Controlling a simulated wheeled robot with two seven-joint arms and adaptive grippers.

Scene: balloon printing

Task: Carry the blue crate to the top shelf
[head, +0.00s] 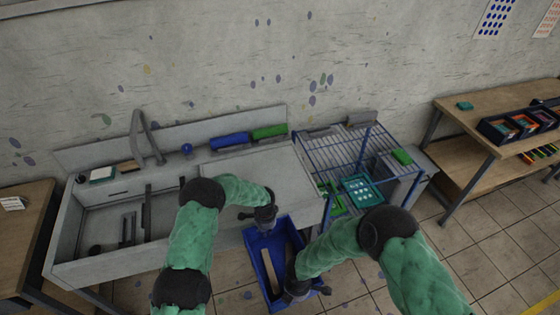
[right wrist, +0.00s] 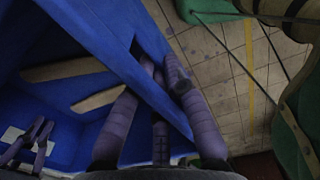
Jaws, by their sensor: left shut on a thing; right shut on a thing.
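The blue crate (head: 258,262) hangs in front of the grey workbench, long side running away from me; pale strips lie inside. My left gripper (head: 265,220) is shut on its far rim. My right gripper (head: 297,286) is shut on its near right part. In the right wrist view, my right gripper (right wrist: 165,75) has purple fingers on both sides of the blue crate wall (right wrist: 105,50). A blue wire rack (head: 318,150) stands right of the bench; its top level holds grey pieces. I cannot tell which shelf is the top shelf meant.
A teal dotted panel (head: 362,190) and green pieces are on the rack. The grey workbench (head: 285,190) carries a blue roll (head: 229,141) and a green roll (head: 269,132). A wooden shelf unit (head: 480,115) with trays stands at right. Tiled floor is open between.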

